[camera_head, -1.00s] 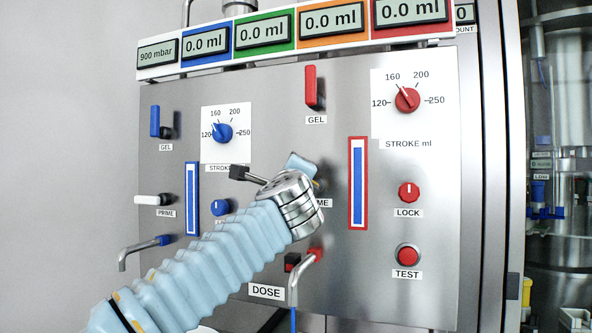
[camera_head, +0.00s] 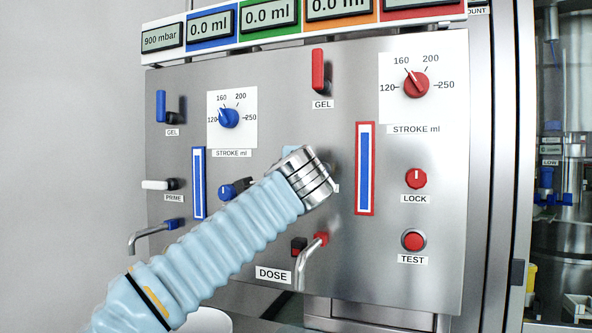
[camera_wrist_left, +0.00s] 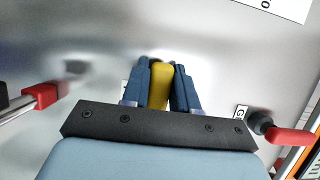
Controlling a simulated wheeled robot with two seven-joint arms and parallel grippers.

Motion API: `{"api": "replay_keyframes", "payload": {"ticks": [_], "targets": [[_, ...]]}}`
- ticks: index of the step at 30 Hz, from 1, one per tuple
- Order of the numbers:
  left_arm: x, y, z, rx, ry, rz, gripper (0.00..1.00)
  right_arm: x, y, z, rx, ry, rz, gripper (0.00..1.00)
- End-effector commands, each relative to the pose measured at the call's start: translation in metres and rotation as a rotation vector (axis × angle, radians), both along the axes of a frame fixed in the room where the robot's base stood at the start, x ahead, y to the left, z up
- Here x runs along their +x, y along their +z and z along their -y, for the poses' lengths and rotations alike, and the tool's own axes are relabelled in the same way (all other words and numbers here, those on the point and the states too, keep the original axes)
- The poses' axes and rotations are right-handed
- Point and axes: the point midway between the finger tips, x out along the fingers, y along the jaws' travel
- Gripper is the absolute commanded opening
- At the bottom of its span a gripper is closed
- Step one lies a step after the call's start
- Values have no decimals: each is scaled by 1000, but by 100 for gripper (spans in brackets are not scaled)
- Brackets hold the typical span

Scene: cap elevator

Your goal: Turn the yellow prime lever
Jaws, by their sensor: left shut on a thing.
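The yellow prime lever (camera_wrist_left: 161,86) stands between the two dark blue fingers of my left gripper (camera_wrist_left: 163,68) in the left wrist view. The fingers press on it from both sides, so the gripper is shut on it. In the head view my left arm comes up from the lower left, and its silver wrist (camera_head: 308,178) hides the lever and the fingers. The wrist lies left of the red-framed blue gauge (camera_head: 364,168). How far the lever is turned cannot be told. My right gripper is not in view.
The red GEL lever (camera_head: 318,70) sits above my wrist; it also shows in the wrist view (camera_wrist_left: 290,137). The red-ended dose spout (camera_head: 312,247) sticks out below. Blue STROKE knob (camera_head: 228,118) and white prime lever (camera_head: 157,184) are to the left. LOCK and TEST knobs are to the right.

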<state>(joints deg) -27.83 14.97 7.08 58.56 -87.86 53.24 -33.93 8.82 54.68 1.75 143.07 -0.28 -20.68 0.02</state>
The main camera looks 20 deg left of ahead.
Motion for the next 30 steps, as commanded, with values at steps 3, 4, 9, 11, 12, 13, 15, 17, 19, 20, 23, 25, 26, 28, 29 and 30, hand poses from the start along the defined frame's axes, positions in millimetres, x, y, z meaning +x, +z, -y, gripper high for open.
{"api": "replay_keyframes", "payload": {"ticks": [3, 4, 9, 11, 12, 13, 15, 17, 19, 20, 23, 25, 26, 28, 29, 30], "targets": [[0, -1, -1, -6, 2, -2, 0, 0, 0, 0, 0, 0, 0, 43], [0, -2, -1, -6, 2, -3, 0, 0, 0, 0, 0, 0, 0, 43], [0, -2, 0, -6, 2, -3, 0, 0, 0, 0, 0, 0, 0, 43], [0, -2, 0, -6, 2, -3, 30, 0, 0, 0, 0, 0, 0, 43], [0, -2, 0, -5, 2, -3, 36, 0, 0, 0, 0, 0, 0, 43], [0, -2, 0, -5, 2, -3, 40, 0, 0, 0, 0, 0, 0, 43], [0, -2, 0, -5, 2, -2, 49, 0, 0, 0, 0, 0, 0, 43], [0, -1, 0, -5, 1, -2, 49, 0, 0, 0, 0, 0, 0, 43], [0, -1, 0, -4, 1, -2, 49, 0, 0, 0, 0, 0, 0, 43], [0, -1, 0, -4, 1, -2, 49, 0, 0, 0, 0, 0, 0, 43], [0, -1, 0, -4, 0, -2, 49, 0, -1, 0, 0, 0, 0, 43], [-4, -1, 2, -4, -1, -1, 49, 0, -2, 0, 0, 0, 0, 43], [-6, -2, 3, -4, -1, -1, 49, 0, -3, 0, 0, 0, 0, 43], [-16, -2, 6, -5, -2, 1, 49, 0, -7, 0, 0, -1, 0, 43], [-21, -3, 8, -4, -3, 1, 49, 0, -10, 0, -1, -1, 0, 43], [-29, -3, 11, -4, -3, 1, 49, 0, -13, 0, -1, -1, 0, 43]]}}
